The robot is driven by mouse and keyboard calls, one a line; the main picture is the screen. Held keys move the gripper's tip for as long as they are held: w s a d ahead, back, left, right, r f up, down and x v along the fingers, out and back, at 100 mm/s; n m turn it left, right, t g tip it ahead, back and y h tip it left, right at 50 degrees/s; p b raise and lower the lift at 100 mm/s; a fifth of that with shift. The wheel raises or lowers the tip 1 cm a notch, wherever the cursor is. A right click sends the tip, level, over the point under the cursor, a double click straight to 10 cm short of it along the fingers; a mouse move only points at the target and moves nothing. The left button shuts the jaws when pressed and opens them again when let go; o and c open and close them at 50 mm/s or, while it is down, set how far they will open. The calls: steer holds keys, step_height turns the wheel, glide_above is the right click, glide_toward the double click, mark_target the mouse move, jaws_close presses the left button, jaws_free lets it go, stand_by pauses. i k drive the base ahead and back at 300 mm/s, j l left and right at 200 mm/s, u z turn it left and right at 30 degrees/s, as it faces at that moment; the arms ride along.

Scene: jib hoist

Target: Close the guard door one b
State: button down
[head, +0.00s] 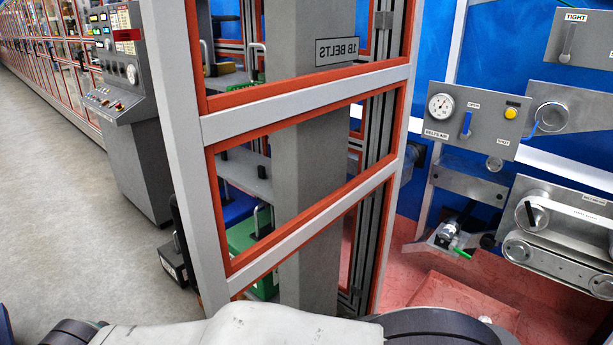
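The guard door with a grey frame and red-orange inner edging (305,105) stands in the middle of the head view, close to me. It appears swung open, angled between the aisle on the left and the machine bay on the right. The door's lower edge is partly hidden behind my arm, which crosses the bottom of the view. My gripper is not in view, so its place relative to the door cannot be told.
A control console (125,95) stands left of the door beside open grey floor (60,170). On the right are a gauge panel (473,118), belt rollers (560,225) and a reddish bay floor (420,270). A dark box (172,265) sits low by the door's left side.

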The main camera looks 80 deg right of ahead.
mark_target(197, 128)
steer(key=i+z, duration=0.15)
steer(key=z, duration=0.2)
steer(key=i+j+z, duration=0.15)
steer(key=z, duration=0.2)
steer(key=i+z, duration=0.15)
steer(key=z, duration=0.35)
steer(key=j+z, duration=0.2)
steer(key=z, duration=0.25)
steer(key=i+j+z, duration=0.15)
steer(key=z, duration=0.35)
steer(key=j+z, duration=0.2)
steer(key=z, duration=0.25)
steer(key=i+j+z, duration=0.1)
steer(key=z, duration=0.4)
steer(key=j+z, duration=0.3)
steer(key=z, duration=0.15)
steer(key=k+j+z, duration=0.1)
steer(key=z, duration=0.4)
steer(key=j, duration=0.1)
